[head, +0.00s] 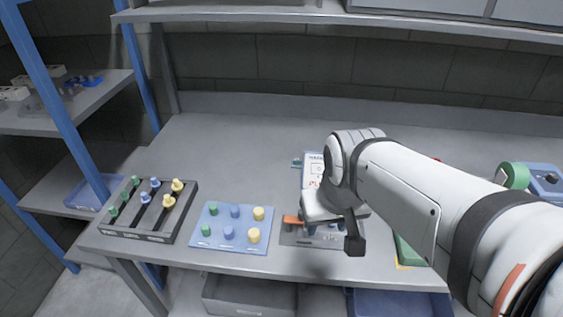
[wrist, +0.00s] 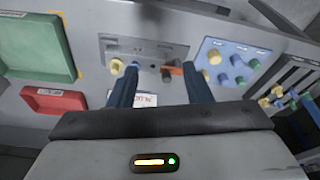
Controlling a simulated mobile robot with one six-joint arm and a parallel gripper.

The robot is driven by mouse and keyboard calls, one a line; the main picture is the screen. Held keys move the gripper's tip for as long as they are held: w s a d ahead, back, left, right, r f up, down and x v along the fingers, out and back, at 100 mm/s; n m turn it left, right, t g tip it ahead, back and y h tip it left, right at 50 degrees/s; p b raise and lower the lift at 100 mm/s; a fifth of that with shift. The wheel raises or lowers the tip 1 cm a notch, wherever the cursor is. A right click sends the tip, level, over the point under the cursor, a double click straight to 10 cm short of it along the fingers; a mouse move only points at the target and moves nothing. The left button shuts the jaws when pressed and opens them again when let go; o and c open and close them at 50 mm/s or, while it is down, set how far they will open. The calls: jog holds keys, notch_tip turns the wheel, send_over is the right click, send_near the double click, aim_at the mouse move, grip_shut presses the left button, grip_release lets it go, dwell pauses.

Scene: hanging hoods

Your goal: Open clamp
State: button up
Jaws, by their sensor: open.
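The clamp fixture is a grey plate (head: 300,239) at the front of the bench, with an orange part (head: 291,220) on its left that looks like the clamp's lever. In the wrist view the grey plate (wrist: 147,47) lies ahead of the fingers, and the orange part (wrist: 173,71) is between the fingertips, nearer the right one. My gripper (head: 346,234) is over the plate's right part in the head view. In the wrist view my gripper (wrist: 160,70) is open, with its two dark fingers apart. I cannot tell whether either finger touches the clamp. My arm hides part of the fixture.
A blue board (head: 232,243) with several coloured pegs is left of the plate, and a dark peg rack (head: 117,232) further left. A green tray (wrist: 37,42) and a red tray (wrist: 55,102) show in the wrist view. The bench's back left is clear.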

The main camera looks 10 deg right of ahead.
jog(key=w+m+g, duration=0.1)
jog(key=w, duration=0.3)
jog(key=w+d+r+p, duration=0.1)
jog(key=w, duration=0.3)
jog(key=w+r+m+g+p, duration=0.1)
jog(key=w, duration=0.3)
jog(key=shift+w+d+m+g, duration=0.15)
jog(key=shift+w+m+g, duration=0.15)
grip_shut()
jog(key=w+d+f+m+g+p, duration=0.1)
jog(key=w+f, duration=0.1)
jog(key=w, duration=0.4)
jog(key=w+d+f+m+g+y+p, duration=0.1)
jog(key=w+f, duration=0.2)
jog(key=w, duration=0.2)
jog(key=shift+w+d+f+g, duration=0.2)
jog(key=shift+w+f+g, duration=0.1)
jog(key=shift+w+g, duration=0.1)
